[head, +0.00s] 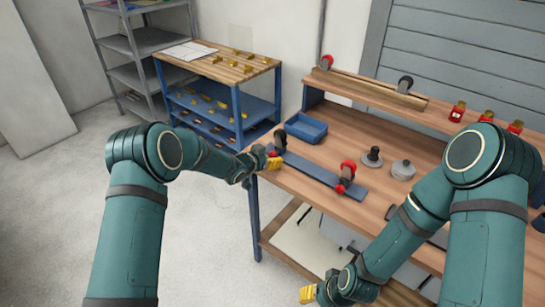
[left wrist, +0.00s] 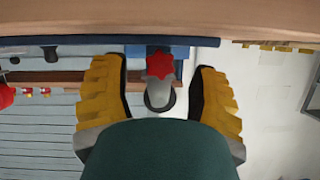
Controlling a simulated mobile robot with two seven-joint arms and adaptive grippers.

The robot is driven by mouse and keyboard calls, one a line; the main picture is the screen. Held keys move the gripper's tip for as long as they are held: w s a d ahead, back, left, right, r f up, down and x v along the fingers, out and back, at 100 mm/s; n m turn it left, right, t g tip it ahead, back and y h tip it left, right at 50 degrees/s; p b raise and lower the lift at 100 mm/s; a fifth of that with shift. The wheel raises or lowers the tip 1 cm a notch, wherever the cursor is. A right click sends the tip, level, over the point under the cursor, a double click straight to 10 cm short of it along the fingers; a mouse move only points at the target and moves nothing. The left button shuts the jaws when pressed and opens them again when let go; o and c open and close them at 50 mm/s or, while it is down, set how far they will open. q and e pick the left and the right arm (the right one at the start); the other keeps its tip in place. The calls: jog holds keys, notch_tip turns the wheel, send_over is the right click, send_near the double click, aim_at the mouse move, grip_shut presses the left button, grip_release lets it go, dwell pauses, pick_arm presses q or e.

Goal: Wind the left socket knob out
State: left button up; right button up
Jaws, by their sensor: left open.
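The left socket knob is a red star-shaped knob (left wrist: 160,65) in the left wrist view, between my left fingers with a gap on each side. It sits on a grey and dark socket (left wrist: 160,97). In the head view this socket (head: 280,139) stands at the left end of a blue bar (head: 318,175), partly hidden by my gripper. My left gripper (head: 273,163) is open around the knob; its yellow fingers also show in the left wrist view (left wrist: 160,95). My right gripper (head: 307,294) is low at the bottom, in front of the bench; its jaw state is unclear.
A second socket with red knobs (head: 347,176) stands at the bar's right end. A blue tray (head: 306,128) lies behind the bar on the wooden bench (head: 320,150). A dark peg (head: 373,157) and a grey round part (head: 402,170) stand to the right. A blue-framed cart (head: 222,65) stands left.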

pick_arm(q)
jog(key=shift+x, duration=1.2)
grip_shut()
jog(key=p, duration=0.1)
jog(key=n+p, duration=0.1)
jog(key=p, duration=0.1)
jog(key=shift+r+n+g+h, duration=0.2)
jog(key=shift+n+g+h, duration=0.1)
jog(key=shift+h, duration=0.1)
jog(key=shift+f+n+g+h+p, duration=0.15)
jog(key=shift+n+g+h+p, duration=0.15)
jog(key=shift+n+h+p, duration=0.35)
grip_release()
jog(key=shift+a, duration=0.1)
